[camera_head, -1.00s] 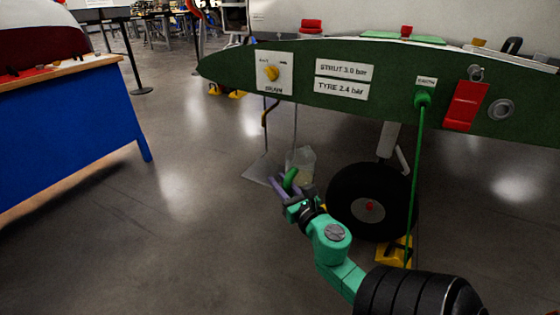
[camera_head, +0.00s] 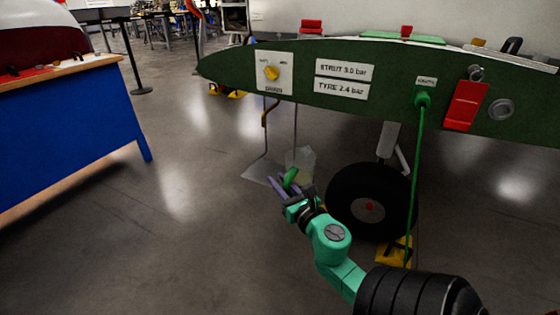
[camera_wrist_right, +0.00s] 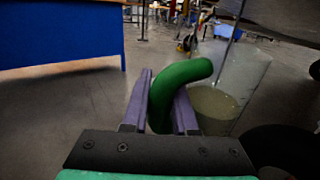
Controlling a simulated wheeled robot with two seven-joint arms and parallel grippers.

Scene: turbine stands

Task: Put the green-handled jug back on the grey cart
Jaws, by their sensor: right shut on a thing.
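The clear jug (camera_head: 305,160) with a green handle (camera_head: 290,177) is below the green panel in the head view, just left of the black wheel. My right gripper (camera_head: 283,184) is shut on the green handle. In the right wrist view the purple fingers of my right gripper (camera_wrist_right: 160,102) stand on both sides of the handle (camera_wrist_right: 178,88). The jug body (camera_wrist_right: 228,85) there is see-through, with pale yellowish liquid low in it. My left gripper is not in view. I see no grey cart in either view.
The green panel (camera_head: 220,70) with a yellow drain knob (camera_head: 271,73) hangs above the jug. A thin stand (camera_head: 262,172) is behind it. The wheel (camera_head: 345,203), yellow chock (camera_head: 392,254) and green cable (camera_head: 415,180) are right. A blue bench (camera_head: 70,135) is left, with open floor between.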

